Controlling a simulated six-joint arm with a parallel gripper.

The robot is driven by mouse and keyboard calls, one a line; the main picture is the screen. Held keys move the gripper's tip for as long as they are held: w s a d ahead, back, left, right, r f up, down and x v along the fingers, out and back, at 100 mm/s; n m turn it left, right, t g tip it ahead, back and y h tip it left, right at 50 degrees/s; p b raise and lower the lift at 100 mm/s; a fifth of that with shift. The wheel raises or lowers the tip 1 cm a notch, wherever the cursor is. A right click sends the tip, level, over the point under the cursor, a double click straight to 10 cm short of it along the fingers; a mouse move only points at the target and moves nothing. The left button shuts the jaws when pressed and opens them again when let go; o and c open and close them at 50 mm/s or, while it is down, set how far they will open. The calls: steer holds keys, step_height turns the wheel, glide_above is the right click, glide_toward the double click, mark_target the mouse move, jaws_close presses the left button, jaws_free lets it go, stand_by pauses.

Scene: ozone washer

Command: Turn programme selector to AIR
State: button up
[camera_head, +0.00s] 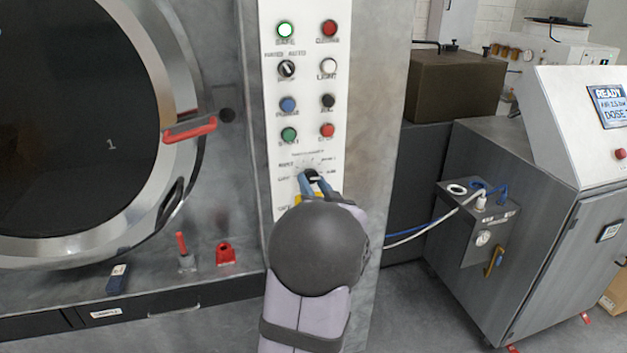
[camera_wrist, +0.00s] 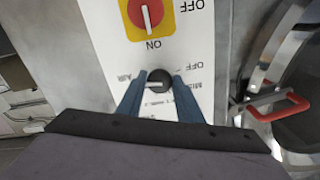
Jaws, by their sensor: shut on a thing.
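The programme selector is a small black round knob (camera_head: 313,176) low on the white control panel, with small labels around it. It also shows in the wrist view (camera_wrist: 158,78), where the panel appears upside down. There, AIR is printed to the knob's left and OFF to its upper right. A pale line on the knob seems to lie to the left, on the AIR side; its exact setting is hard to read. My gripper (camera_head: 312,182) has its blue fingers on either side of the knob and is shut on it. The fingers also show in the wrist view (camera_wrist: 160,92).
Above the selector are several buttons and a small black switch (camera_head: 286,68). A red rotary switch on a yellow plate (camera_wrist: 148,14) is close by on the panel. The round washer door's red handle (camera_head: 190,129) stands out at left. A grey cabinet (camera_head: 545,230) stands at right.

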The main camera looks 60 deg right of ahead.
stand_by(0.3)
steer(key=o, duration=1)
steer(key=b+v, duration=0.2)
steer(key=v, duration=0.5)
steer(key=shift+a, duration=0.2)
steer(key=shift+s, duration=0.15)
